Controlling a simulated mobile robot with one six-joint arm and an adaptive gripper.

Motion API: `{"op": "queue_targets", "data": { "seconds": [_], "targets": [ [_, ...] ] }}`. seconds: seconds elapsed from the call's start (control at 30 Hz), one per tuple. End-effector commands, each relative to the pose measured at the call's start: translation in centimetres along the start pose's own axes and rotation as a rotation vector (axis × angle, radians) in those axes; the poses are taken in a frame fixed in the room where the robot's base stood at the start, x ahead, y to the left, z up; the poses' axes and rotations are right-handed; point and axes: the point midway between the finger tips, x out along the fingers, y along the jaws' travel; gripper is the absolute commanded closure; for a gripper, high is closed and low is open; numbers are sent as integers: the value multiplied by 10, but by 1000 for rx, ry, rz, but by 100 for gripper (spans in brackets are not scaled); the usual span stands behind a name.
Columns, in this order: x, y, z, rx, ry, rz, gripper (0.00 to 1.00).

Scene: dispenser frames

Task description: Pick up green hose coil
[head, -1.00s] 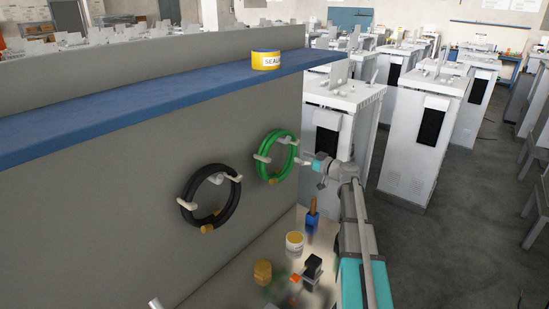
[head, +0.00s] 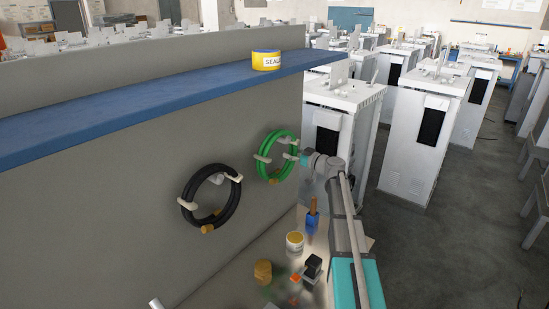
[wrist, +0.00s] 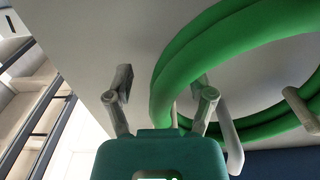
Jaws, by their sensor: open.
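The green hose coil (head: 265,146) hangs upright on pale pegs on the grey panel. In the head view my gripper (head: 292,156) is at the coil's right side. In the wrist view the coil (wrist: 195,48) fills the upper right, and its near bend comes down between the two spread fingers of my gripper (wrist: 162,86). The left finger stands apart from the hose with a clear gap. The right finger is close to the hose; I cannot tell whether it touches. The gripper is open. The hose's lower end is partly hidden behind the gripper body.
A black hose coil (head: 183,212) hangs on the panel to the left. A blue shelf (head: 130,110) with a yellow can (head: 265,60) juts out above.

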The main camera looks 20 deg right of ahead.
Motion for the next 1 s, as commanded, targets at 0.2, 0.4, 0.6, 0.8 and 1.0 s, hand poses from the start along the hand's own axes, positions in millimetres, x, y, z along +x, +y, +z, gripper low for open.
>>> {"op": "queue_targets", "data": {
  "seconds": [0.2, 0.4, 0.6, 0.8, 1.0],
  "targets": [
    [0, 0, 0, 0, 0, 0, 29],
    [0, 0, 0, 0, 0, 0, 29],
    [0, 0, 0, 0, 0, 0, 54],
    [0, 0, 0, 0, 0, 0, 91],
    [0, 0, 0, 0, 0, 0, 100]
  ]
}}
